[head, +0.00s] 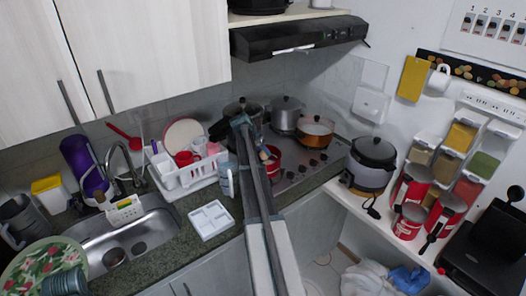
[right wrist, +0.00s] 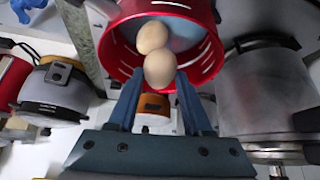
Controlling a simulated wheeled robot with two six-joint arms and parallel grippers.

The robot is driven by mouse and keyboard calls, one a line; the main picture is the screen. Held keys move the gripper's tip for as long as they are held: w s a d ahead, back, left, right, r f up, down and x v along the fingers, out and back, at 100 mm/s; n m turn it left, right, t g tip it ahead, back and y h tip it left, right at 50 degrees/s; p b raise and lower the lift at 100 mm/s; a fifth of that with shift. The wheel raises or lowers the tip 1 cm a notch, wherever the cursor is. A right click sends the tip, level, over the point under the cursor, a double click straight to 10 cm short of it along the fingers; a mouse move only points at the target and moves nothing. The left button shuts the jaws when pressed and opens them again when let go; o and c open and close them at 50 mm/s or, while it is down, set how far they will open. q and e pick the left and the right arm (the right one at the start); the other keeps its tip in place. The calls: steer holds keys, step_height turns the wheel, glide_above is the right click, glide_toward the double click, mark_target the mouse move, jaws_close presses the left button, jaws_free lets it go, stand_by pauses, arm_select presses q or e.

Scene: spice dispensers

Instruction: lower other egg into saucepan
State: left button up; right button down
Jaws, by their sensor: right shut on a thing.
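The red saucepan (head: 274,163) stands at the near-left part of the stove, partly hidden by my right arm. In the right wrist view the saucepan (right wrist: 205,50) is seen from above, with one light brown egg (right wrist: 152,36) inside. My right gripper (right wrist: 162,92) is shut on the other egg (right wrist: 160,72). That egg shows over the saucepan's opening, close to the first egg; I cannot tell whether they touch or how deep it is. In the head view the right gripper (head: 264,156) is at the saucepan. My left gripper is not in view.
A metal pot (head: 286,114) and an orange pan (head: 315,131) stand on the stove behind. A rice cooker (head: 371,165) stands to the right.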

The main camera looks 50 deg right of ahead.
steer(key=shift+f+b, duration=0.5)
stand_by(0.5)
steer(key=shift+c, duration=1.2)
jaws_free()
steer(key=shift+r, duration=0.15)
steer(key=p+v, duration=1.1)
steer(key=v, duration=0.2)
steer(key=shift+a+r+p, duration=0.2)
steer(key=shift+r+p, duration=0.05)
steer(key=shift+p, duration=0.1)
steer(key=shift+d+f, duration=0.1)
steer(key=shift+f, duration=0.1)
